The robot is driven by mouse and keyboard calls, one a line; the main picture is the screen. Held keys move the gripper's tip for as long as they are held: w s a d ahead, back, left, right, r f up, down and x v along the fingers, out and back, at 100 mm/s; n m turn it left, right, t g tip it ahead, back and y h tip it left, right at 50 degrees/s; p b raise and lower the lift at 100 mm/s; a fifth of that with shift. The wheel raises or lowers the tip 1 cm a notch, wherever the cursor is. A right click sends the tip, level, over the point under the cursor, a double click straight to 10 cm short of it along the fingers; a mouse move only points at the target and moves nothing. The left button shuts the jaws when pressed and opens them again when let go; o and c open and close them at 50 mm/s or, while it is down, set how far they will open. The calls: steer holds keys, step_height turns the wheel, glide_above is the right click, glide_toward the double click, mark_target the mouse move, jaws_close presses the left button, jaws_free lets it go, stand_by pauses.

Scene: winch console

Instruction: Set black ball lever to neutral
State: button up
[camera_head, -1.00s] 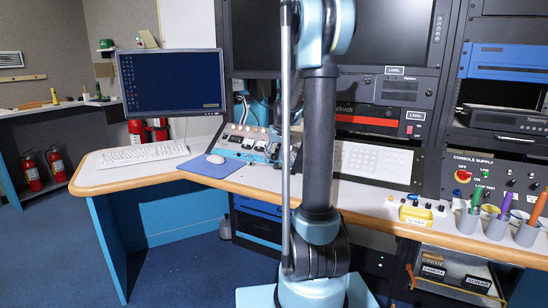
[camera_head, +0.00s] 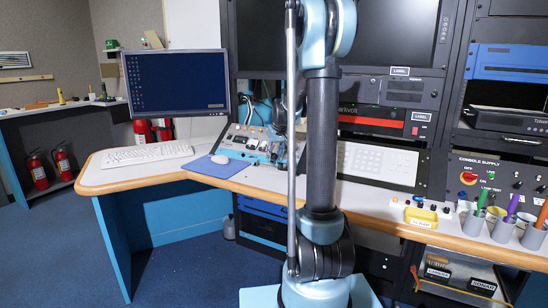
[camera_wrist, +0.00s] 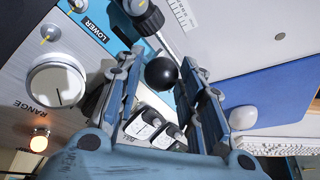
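In the wrist view, the black ball (camera_wrist: 161,73) of the lever sits between the fingertips of my gripper (camera_wrist: 163,62). One finger stands on each side of the ball, and a narrow gap appears to remain beside it, so the gripper looks open around it. The lever's shaft is mostly hidden. The console panel (camera_wrist: 84,25) has a blue "LOWER" label beside the ball. In the head view, the small console (camera_head: 240,144) stands on the desk, and my arm hides the ball and much of the gripper.
A white "RANGE" knob (camera_wrist: 57,88), an orange lamp (camera_wrist: 39,140) and switches (camera_wrist: 143,122) lie close to the fingers. A mouse (camera_head: 220,159) on a blue pad and a keyboard (camera_head: 147,155) are left of the console. A monitor (camera_head: 176,82) stands behind them.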

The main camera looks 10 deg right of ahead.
steer(key=shift+o, duration=0.4)
steer(key=shift+r, duration=0.1)
steer(key=v, duration=1.1)
steer(key=shift+r, duration=0.35)
steer(key=shift+s, duration=0.15)
steer(key=s+f+g, duration=0.1)
steer(key=s+f, duration=0.2)
steer(key=s, duration=0.8)
steer(key=s+f, duration=0.3)
steer(key=s, duration=0.9)
steer(key=s+f+m, duration=0.1)
steer(key=s+f, duration=0.5)
steer(key=s, duration=0.3)
steer(key=s+f+g+h, duration=0.1)
steer(key=s+f, duration=0.5)
steer(key=s, duration=0.3)
steer(key=shift+d+f+m, duration=0.2)
steer(key=shift+f+m, duration=0.15)
steer(key=shift+m, duration=0.05)
